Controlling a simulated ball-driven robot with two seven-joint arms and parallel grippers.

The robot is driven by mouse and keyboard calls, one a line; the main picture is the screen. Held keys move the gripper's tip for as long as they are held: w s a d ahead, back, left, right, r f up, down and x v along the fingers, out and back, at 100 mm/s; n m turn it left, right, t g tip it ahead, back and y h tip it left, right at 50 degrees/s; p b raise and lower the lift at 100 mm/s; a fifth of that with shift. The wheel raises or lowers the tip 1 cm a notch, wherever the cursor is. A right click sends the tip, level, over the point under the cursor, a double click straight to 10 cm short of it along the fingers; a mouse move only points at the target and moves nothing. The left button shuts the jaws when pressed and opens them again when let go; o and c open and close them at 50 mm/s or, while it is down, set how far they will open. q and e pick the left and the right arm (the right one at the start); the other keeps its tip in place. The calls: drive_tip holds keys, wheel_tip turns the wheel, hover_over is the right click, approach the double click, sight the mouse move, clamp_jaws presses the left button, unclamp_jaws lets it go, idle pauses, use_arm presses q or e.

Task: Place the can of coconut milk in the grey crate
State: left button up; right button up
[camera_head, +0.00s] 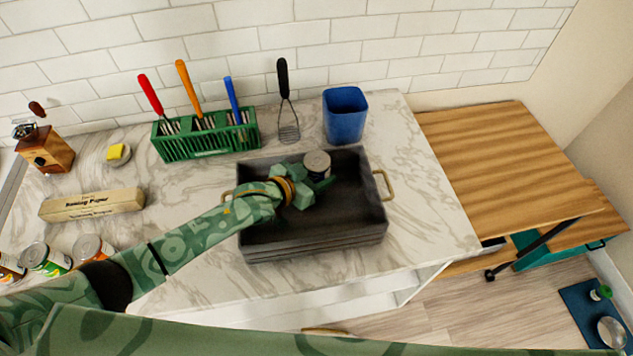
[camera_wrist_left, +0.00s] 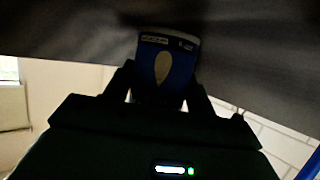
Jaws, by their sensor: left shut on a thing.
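The grey crate (camera_head: 300,245) is a dark open box with brass handles on the marble counter. My left gripper (camera_head: 312,180) reaches into the crate's opening from the left. It is shut on the can of coconut milk (camera_head: 317,159), whose pale round lid shows near the far wall. In the left wrist view the can (camera_wrist_left: 165,62) has a dark blue label with a pale oval, between the two fingers. I cannot tell whether it touches the crate floor. My right gripper is not in view.
A baking paper box (camera_head: 92,204) and several cans (camera_head: 90,248) are left. The crate's front half is empty.

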sight(316, 180)
use_arm(q)
drive_tip(key=shift+w+f+b, duration=0.15)
drive_tip(key=shift+f+b, duration=0.3)
drive_tip(key=shift+f, duration=1.15)
drive_tip(key=shift+f, duration=0.15)
drive_tip(key=o, duration=0.9)
drive_tip(key=shift+f, duration=0.1)
drive_tip(key=shift+o, duration=0.2)
drive_tip(key=shift+r, duration=0.3)
drive_tip(key=p+v, duration=0.2)
drive_tip(key=v, duration=0.5)
drive_tip(key=shift+s+a, duration=0.2)
drive_tip(key=shift+s, duration=0.05)
